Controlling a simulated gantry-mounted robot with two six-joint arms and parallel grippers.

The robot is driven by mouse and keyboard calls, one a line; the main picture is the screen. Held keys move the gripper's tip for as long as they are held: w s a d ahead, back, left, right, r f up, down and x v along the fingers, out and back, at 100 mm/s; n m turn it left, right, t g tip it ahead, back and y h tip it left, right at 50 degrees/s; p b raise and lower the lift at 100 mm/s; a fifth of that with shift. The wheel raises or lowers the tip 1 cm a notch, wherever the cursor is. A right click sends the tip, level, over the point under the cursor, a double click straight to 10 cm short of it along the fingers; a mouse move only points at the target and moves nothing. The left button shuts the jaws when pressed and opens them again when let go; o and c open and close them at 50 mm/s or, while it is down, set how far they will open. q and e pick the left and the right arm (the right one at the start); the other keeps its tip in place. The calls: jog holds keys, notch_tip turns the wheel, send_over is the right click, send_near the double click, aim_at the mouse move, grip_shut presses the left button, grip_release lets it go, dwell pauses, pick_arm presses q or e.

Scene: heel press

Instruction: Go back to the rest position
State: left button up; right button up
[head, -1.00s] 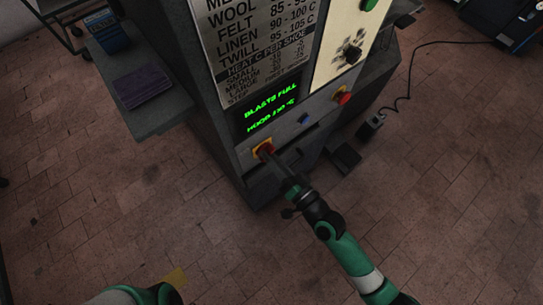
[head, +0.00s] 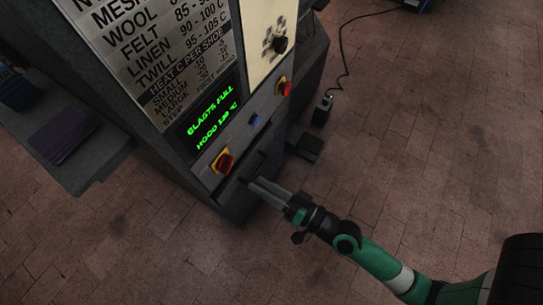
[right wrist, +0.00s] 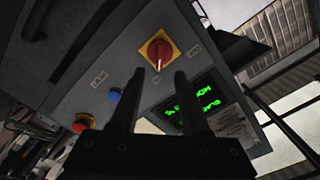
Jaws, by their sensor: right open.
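My right gripper (head: 259,185) is open and empty in the head view, in front of the lower front of the heel press (head: 203,187). It is apart from the red rotary switch on a yellow plate (head: 224,162). In the right wrist view, the two fingers of the right gripper (right wrist: 158,80) point toward that red switch (right wrist: 158,49), with a gap between them. My left gripper is not in view.
A grey side shelf (head: 95,157) holds a dark folded cloth (head: 63,138). A pedal box (head: 323,110) with a cable stands on the brick floor (head: 400,180), which is clear at right.

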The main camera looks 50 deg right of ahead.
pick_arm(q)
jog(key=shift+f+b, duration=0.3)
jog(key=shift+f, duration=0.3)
pick_arm(e)
jog(key=shift+s+d, duration=0.2)
jog(key=shift+s, duration=1)
